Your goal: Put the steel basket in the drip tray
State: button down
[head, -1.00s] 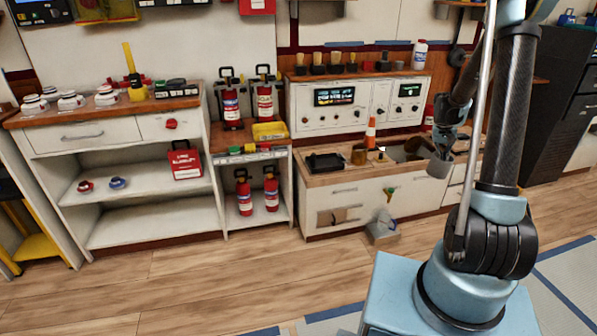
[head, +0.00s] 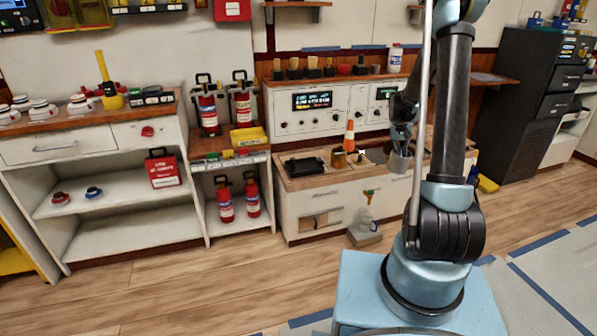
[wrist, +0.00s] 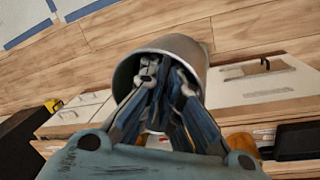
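The steel basket (head: 398,161) is a grey metal cup, held in the air at the end of my arm, right of the counter's jar in the head view. In the wrist view the basket (wrist: 187,50) has its open mouth toward the camera. My gripper (wrist: 165,88) has its fingers reaching into the mouth and appears shut on the basket; the exact contact is hidden inside. The drip tray (head: 304,166) is a shallow black tray on the left of the wooden counter. It also shows at the lower right of the wrist view (wrist: 298,142), apart from the basket.
An amber jar (head: 338,158) stands right of the drip tray, with an orange-and-white cone (head: 349,136) behind it. A control panel (head: 320,104) backs the counter. A spray bottle (head: 367,214) stands by the counter front. The floor before the left shelves is clear.

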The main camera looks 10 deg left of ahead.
aim_at(305, 169)
jog(key=i, duration=0.9)
jog(key=z, duration=0.1)
